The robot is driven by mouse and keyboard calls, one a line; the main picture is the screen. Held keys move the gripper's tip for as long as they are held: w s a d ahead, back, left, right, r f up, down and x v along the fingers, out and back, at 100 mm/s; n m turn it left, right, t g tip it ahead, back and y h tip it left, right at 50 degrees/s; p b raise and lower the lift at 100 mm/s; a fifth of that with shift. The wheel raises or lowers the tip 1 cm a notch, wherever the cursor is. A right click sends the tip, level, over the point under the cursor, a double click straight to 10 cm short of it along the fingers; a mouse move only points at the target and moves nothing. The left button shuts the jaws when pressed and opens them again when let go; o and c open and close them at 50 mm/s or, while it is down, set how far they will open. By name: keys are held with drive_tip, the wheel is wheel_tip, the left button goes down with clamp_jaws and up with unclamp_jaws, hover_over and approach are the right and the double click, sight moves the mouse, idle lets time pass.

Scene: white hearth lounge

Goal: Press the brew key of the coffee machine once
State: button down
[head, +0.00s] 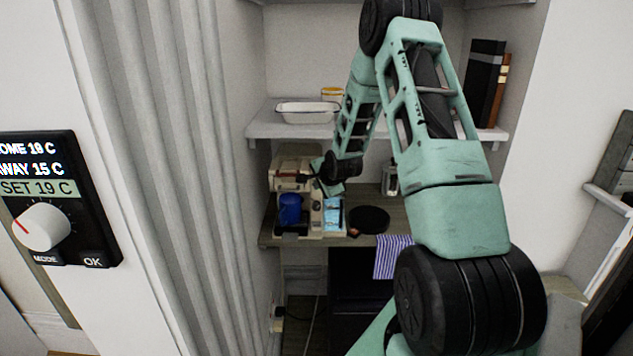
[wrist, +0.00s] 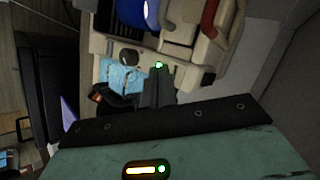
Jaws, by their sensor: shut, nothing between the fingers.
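The beige coffee machine (head: 290,165) stands on the wooden counter at the back of the alcove, with a blue mug (head: 290,208) on its drip area. In the wrist view the machine body (wrist: 208,55) fills the upper middle, turned on its side. My gripper (wrist: 157,74) is shut and empty, its fingertips over the machine's front. A small green light (wrist: 158,65) shows right at the fingertips; I cannot tell whether they touch it. A dark round knob (wrist: 129,57) and a light blue panel (wrist: 120,78) lie just left of them. The fingers hide part of the front.
A dark round object (head: 368,220) sits right of the machine on the counter (head: 390,205), with a striped cloth (head: 392,257) over the edge. A shelf above holds a white dish (head: 305,113) and books (head: 485,82). A grey curtain (head: 150,170) and thermostat (head: 60,200) are left.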

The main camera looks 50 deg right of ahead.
drive_tip(key=shift+w+d, duration=0.1)
drive_tip(key=shift+w+d, duration=0.2)
drive_tip(key=shift+w+d, duration=0.25)
drive_tip(key=shift+d, duration=0.1)
idle(1.2)
drive_tip(key=shift+a, duration=0.1)
drive_tip(key=shift+s+a, duration=0.55)
drive_tip(key=shift+a, duration=0.1)
drive_tip(key=s+a, duration=0.1)
drive_tip(key=s+a+b, duration=0.1)
drive_tip(key=s+a, duration=0.1)
drive_tip(key=shift+s+a, duration=0.1)
drive_tip(key=shift+a, duration=0.2)
idle(1.0)
